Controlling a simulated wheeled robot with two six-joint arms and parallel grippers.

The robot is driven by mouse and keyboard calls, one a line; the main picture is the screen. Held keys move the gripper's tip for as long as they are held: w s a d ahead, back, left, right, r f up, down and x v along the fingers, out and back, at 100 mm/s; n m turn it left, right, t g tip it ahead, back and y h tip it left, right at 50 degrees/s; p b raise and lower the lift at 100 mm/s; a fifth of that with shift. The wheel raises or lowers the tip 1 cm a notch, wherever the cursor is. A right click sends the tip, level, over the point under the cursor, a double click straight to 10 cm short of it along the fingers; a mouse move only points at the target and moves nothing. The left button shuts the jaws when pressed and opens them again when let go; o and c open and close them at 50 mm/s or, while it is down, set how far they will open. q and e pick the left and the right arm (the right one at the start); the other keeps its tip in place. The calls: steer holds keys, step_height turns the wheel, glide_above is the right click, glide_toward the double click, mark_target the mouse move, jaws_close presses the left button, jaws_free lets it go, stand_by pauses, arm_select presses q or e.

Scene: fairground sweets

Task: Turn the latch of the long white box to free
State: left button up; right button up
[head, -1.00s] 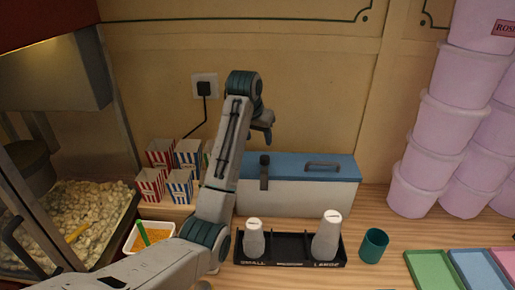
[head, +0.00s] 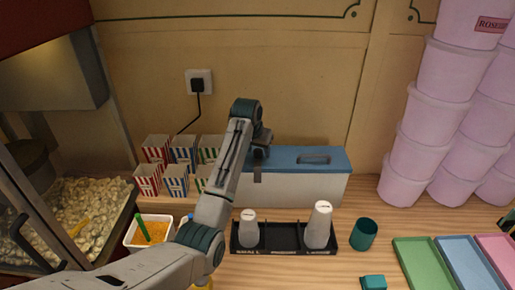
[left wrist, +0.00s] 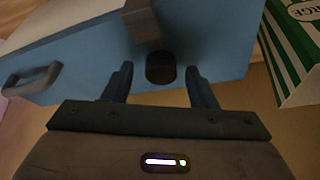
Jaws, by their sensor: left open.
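The long white box (head: 310,187) stands against the back wall, with a blue lid (head: 290,155) and a dark handle (head: 315,159). Its dark latch (head: 257,174) hangs over the front edge near the lid's left part. My left gripper (left wrist: 159,76) is open above the lid. In the left wrist view, its fingers lie on either side of a dark round knob (left wrist: 160,67), with gaps visible; whether they touch it I cannot tell. The latch's dark block (left wrist: 143,22) shows beyond the knob. In the head view my arm partly hides the latch area. My right gripper is out of view.
Striped popcorn boxes (head: 176,179) stand left of the white box. In front are a black rack (head: 283,250) with two white shakers and a teal cup (head: 364,234). Pink tubs (head: 411,155) stack at right. Coloured trays (head: 424,264) lie at front right.

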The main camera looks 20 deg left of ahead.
arm_select(q)
steer(key=shift+c, duration=0.9)
steer(key=shift+a, duration=0.1)
steer(key=c, duration=0.7)
steer(key=shift+c, duration=0.5)
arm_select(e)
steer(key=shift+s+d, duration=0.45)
